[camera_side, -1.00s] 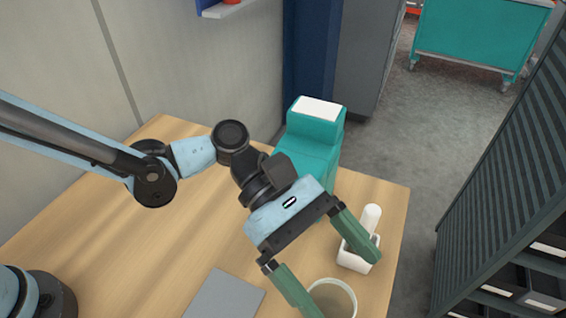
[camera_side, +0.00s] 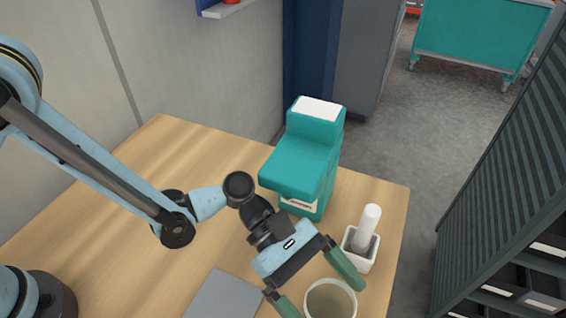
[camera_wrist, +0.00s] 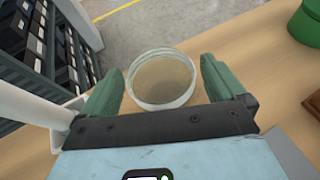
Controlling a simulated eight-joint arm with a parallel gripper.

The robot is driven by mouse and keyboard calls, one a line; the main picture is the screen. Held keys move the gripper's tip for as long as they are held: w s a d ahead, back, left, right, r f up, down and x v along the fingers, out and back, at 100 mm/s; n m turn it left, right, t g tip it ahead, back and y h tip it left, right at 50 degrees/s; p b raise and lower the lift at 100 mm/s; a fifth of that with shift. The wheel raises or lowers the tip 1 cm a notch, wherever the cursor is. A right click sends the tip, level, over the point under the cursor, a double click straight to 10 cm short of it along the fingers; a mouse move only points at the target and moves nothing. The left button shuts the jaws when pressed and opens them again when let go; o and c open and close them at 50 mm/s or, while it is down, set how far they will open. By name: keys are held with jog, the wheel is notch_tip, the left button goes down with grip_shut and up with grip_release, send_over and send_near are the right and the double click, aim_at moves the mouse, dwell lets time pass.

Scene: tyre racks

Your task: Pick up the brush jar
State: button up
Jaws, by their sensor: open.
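The round, open, pale-rimmed jar (camera_side: 330,300), which I take to be the brush jar, stands near the table's front right edge, partly cut by the frame's bottom. In the wrist view the jar (camera_wrist: 160,80) lies between the fingertips, and its inside looks beige with no brushes visible. My gripper (camera_wrist: 160,66) is open, with one green finger on each side of the jar. In the side view my gripper (camera_side: 327,302) reaches down to the jar. I cannot tell whether either finger touches it.
A white square holder with an upright white rod (camera_side: 367,228) stands close beside my right finger. A teal machine (camera_side: 303,160) stands behind. A grey plate (camera_side: 222,298) lies on the table. A green round object (camera_wrist: 308,22) shows in the wrist view. Dark racks (camera_side: 510,190) stand right.

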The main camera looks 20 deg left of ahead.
jog(key=shift+x, duration=1.4)
jog(key=shift+r, duration=0.1)
jog(key=shift+c, duration=0.5)
jog(key=c, duration=1.1)
jog(key=shift+r, duration=0.2)
jog(key=shift+c, duration=0.2)
